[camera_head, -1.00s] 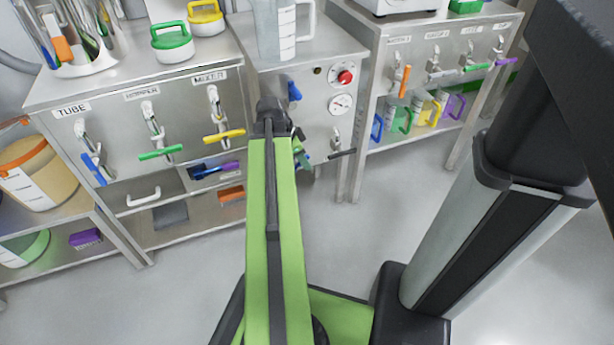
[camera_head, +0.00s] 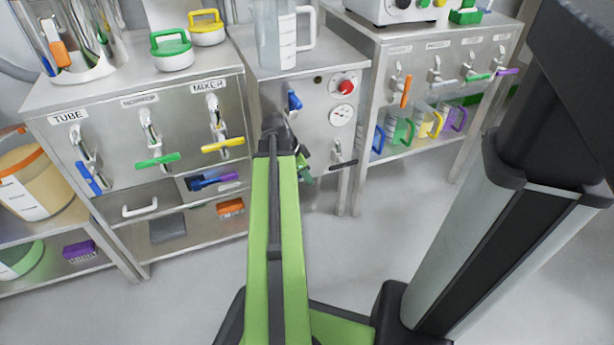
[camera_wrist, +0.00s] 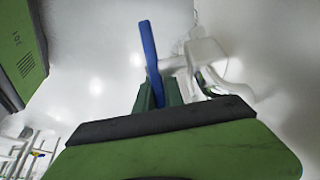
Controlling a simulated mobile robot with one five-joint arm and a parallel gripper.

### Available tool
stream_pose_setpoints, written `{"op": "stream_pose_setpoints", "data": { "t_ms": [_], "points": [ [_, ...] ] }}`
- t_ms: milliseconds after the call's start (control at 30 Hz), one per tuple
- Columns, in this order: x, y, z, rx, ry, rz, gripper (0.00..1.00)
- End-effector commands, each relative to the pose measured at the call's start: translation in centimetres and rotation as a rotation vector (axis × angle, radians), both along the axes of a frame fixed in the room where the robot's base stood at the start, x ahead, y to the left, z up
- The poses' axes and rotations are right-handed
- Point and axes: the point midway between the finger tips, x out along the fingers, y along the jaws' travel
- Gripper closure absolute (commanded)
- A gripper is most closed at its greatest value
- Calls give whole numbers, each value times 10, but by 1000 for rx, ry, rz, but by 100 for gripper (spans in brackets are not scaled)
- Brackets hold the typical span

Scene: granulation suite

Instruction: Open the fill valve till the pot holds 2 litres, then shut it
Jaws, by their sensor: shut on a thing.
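A blue lever valve (camera_head: 295,101) is on the front of the middle steel cabinet. In the wrist view its blue lever (camera_wrist: 150,55) rises from between my green fingertips, with the pale metal valve body (camera_wrist: 205,55) just behind. My gripper (camera_wrist: 157,98) is shut on the lever; in the head view it (camera_head: 304,168) is mostly hidden behind my arm. A clear jug-like pot (camera_head: 280,40) with white scale marks and a handle stands upright on the cabinet top. I cannot make out a liquid level in it.
A red knob (camera_head: 347,86), a dial (camera_head: 341,115) and a black-levered valve (camera_head: 343,164) share the middle panel. The left cabinet carries blue, green and yellow levered valves (camera_head: 223,145). The right cabinet (camera_head: 425,50) has more valves above coloured-handled jugs. The floor (camera_head: 375,240) in front is clear.

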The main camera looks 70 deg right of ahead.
Motion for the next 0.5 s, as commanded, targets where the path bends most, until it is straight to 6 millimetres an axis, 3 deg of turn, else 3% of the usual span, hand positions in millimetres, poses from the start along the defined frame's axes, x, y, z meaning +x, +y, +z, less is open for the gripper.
{"op": "stream_pose_setpoints", "data": {
  "t_ms": [500],
  "points": [
    [-1,0,4,-84,103,-3,100]
  ]
}}
